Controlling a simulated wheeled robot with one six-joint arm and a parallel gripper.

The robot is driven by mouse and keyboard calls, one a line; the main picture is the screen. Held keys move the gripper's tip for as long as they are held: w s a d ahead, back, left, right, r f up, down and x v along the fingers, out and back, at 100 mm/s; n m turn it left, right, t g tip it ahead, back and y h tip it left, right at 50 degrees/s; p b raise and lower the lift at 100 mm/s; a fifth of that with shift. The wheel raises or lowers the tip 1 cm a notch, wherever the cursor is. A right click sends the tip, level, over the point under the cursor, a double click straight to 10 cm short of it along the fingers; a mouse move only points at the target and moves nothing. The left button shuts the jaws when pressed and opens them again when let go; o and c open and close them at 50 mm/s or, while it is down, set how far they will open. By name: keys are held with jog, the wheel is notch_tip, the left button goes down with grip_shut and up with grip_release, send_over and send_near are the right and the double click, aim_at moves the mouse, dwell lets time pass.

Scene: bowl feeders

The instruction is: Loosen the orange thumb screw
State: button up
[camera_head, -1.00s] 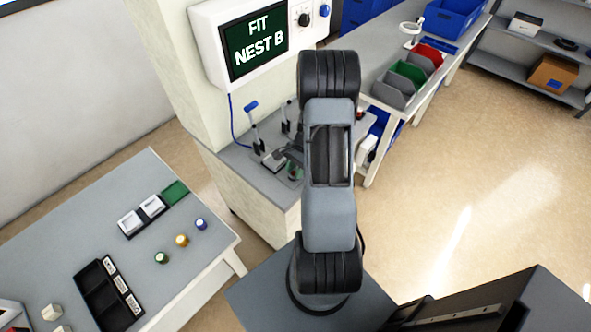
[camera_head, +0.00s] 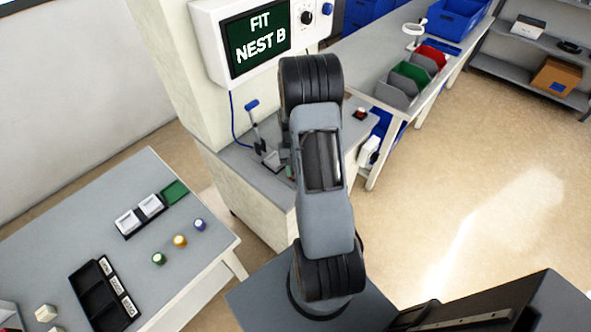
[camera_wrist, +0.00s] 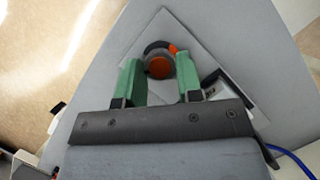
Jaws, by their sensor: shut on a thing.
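The orange thumb screw (camera_wrist: 159,67) shows in the wrist view as a round orange knob with a dark rim, over a light square plate (camera_wrist: 215,100). My gripper (camera_wrist: 158,68) has its two green fingers on either side of the knob and is shut on it. An orange mark (camera_wrist: 173,49) shows on a dark curved part just beyond the knob. In the head view my arm hides the screw and most of my gripper; only a bit of green finger shows at the arm's left edge.
A blue-handled lever clamp (camera_head: 252,108) stands on the grey bench (camera_head: 238,162) left of my arm. A screen (camera_head: 258,40) reading "FIT NEST B" hangs above. A side table (camera_head: 60,215) at left holds coloured knobs and trays. Open floor lies at right.

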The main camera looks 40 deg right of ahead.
jog(key=shift+a+n+g+h, duration=0.15)
jog(key=shift+n+h, duration=0.25)
jog(key=shift+n, duration=0.6)
jog(key=shift+d+n+g+h, duration=0.15)
jog(key=shift+n+h, duration=0.25)
jog(key=shift+n, duration=0.6)
jog(key=shift+a, duration=0.1)
jog(key=o, duration=0.9)
jog(key=shift+w, duration=0.1)
jog(key=b+v, duration=0.1)
jog(key=v, duration=1.2)
jog(key=shift+w+r, duration=0.15)
jog(key=shift+r, duration=0.25)
